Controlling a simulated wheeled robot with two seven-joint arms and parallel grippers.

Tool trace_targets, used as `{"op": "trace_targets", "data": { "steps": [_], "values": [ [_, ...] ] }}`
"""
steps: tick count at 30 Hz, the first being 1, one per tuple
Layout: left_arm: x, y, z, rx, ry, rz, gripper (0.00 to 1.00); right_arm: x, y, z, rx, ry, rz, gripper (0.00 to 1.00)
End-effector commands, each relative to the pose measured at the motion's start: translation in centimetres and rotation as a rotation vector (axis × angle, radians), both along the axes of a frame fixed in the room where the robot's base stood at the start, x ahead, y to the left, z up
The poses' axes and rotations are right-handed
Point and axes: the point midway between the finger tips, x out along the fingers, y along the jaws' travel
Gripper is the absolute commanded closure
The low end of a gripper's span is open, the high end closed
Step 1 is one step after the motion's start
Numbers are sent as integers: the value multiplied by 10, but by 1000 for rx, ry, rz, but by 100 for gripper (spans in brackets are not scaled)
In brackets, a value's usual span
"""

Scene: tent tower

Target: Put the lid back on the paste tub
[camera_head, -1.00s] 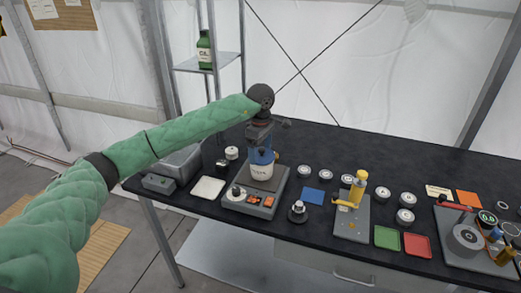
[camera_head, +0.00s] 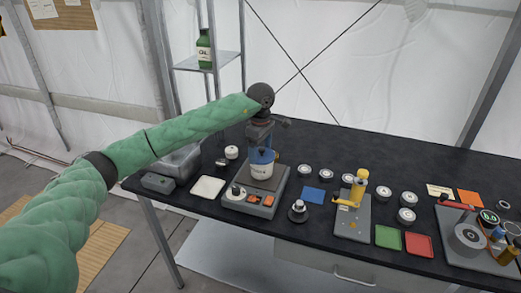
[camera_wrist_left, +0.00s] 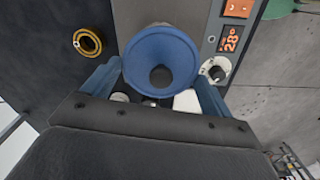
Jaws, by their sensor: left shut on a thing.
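The white paste tub (camera_head: 261,171) stands upright on the plate of a grey hotplate-like device (camera_head: 250,204). My left gripper (camera_head: 261,155) is directly above the tub, pointing down, its blue fingers on either side of a round blue lid. In the left wrist view the lid (camera_wrist_left: 184,58) shows a dark round knob in its middle, and the gripper (camera_wrist_left: 160,80) is shut on it. The lid covers the tub in that view. In the head view the lid is mostly hidden by the fingers, so I cannot tell whether it touches the rim. My right gripper is out of view.
The device's orange display (camera_wrist_left: 231,38) and white knob (camera_wrist_left: 213,70) lie close to the fingers. A white pad (camera_head: 208,187) and small white-topped jar (camera_head: 231,152) are to the left. A blue square (camera_head: 313,195) and yellow press (camera_head: 357,195) stand to the right.

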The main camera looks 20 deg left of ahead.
Motion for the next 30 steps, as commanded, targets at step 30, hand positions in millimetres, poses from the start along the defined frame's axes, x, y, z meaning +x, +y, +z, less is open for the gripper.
{"op": "trace_targets", "data": {
  "steps": [30],
  "values": [
    [0, 0, 0, 1, -1, 0, 36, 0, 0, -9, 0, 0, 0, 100]
  ]
}}
